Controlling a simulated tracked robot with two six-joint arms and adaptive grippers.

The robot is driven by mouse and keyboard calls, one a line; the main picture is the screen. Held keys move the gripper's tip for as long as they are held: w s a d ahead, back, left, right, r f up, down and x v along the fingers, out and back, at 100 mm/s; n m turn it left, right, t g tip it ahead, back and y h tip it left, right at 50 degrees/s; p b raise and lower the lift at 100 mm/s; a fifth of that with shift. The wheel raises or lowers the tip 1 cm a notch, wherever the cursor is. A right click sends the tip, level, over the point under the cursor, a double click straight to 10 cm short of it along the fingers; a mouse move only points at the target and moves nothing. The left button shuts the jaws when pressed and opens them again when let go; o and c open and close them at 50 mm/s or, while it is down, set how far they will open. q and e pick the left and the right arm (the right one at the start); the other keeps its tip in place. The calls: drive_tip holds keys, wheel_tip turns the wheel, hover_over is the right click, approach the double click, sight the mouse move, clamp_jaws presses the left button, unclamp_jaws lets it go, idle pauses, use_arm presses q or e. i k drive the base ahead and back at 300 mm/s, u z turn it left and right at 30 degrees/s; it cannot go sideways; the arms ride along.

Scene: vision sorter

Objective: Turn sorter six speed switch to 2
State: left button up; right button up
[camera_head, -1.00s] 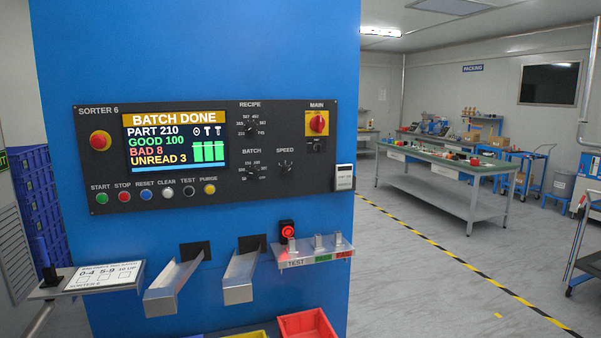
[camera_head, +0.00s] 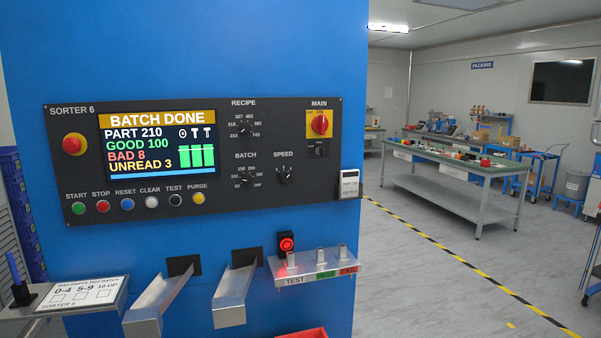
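The black control panel (camera_head: 215,196) of sorter 6 is on the front of the blue cabinet (camera_head: 290,60). The speed switch (camera_head: 285,175) is a small black knob under the word SPEED, right of the batch knob (camera_head: 246,179) and below the red main switch (camera_head: 320,125). Its scale marks are too small to read, so its setting cannot be told. The screen (camera_head: 158,145) reads BATCH DONE, part 210, good 100, bad 8, unread 3. Neither of my grippers is in view.
Two metal chutes (camera_head: 236,297) and a small shelf (camera_head: 325,268) with a red lamp (camera_head: 286,244) stick out below the panel. A card stand (camera_head: 85,295) is at lower left. A workbench (camera_head: 450,178) stands to the right; the floor before it is clear.

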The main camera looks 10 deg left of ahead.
sight(284, 177)
drive_tip(key=z, duration=0.25)
drive_tip(key=i, duration=0.55)
drive_tip(key=u, duration=1.45)
drive_tip(key=k, duration=0.85)
drive_tip(key=u, duration=0.15)
drive_tip(key=i, duration=0.8)
drive_tip(key=z, duration=0.05)
